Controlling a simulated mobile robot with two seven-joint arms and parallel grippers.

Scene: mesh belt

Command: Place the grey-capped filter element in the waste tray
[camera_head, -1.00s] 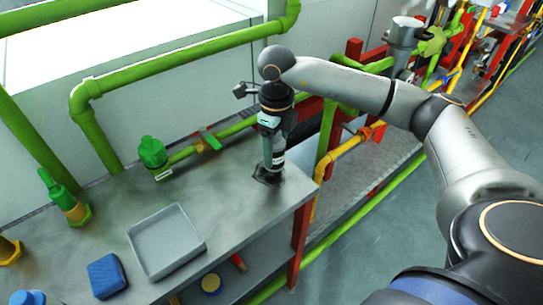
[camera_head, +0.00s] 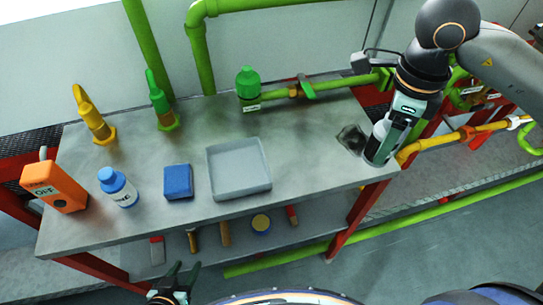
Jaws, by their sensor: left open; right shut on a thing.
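The filter element (camera_head: 377,152) is a short cylinder with a pale band and a dark lower end. It is in my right gripper (camera_head: 396,125), which is shut on it, over the right end of the steel table. My fingers hide much of the element, and I cannot make out its cap colour. The waste tray (camera_head: 239,193) is a shallow grey square tray, empty, on the middle of the table, left of the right gripper. My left gripper (camera_head: 177,280) is open and empty, low in front of the table.
A blue block (camera_head: 178,181), a blue-capped white bottle (camera_head: 118,187) and an orange box (camera_head: 54,187) stand left of the tray. Green (camera_head: 162,108) and yellow (camera_head: 93,115) fittings and a green valve (camera_head: 247,84) stand behind.

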